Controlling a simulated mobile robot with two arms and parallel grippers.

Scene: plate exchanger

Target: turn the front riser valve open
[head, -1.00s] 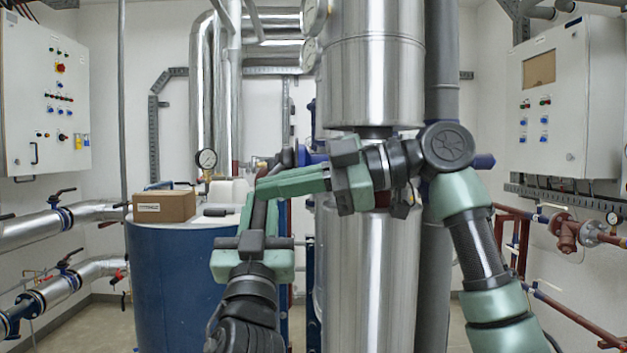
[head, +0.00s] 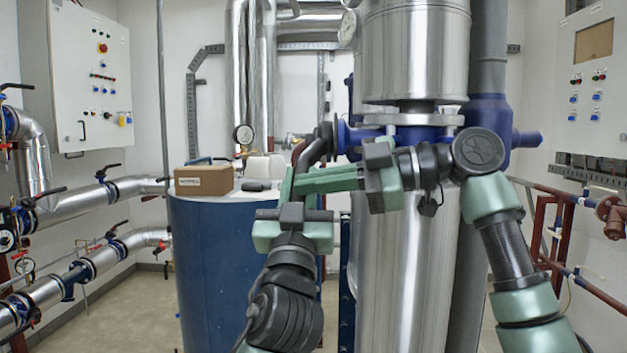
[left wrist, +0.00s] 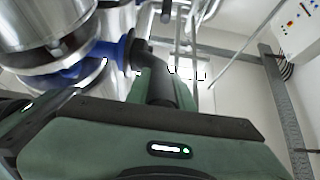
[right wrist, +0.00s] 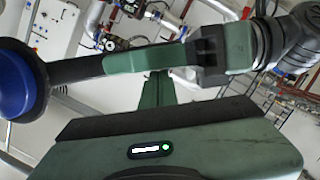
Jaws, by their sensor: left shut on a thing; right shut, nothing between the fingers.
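A blue valve (head: 345,137) stands on the blue pipework beside the tall metal column. Its dark, bent lever (head: 317,147) runs down and left from it. My left gripper (head: 298,193) is shut on the lever's lower end. The lever also shows in the left wrist view (left wrist: 160,88), between the blue flange and the gripper. In the right wrist view the lever (right wrist: 77,70) runs from the round blue part to the left gripper. My right gripper (head: 318,181) is shut and empty, its fingers pointing left across the left gripper's fingers. I cannot tell whether they touch.
A blue tank (head: 235,265) with a cardboard box (head: 204,181) on top stands behind at left. The metal column (head: 410,270) is close behind my right gripper. Pipes with black-levered valves (head: 108,175) line the left wall; red pipes (head: 558,235) are at right.

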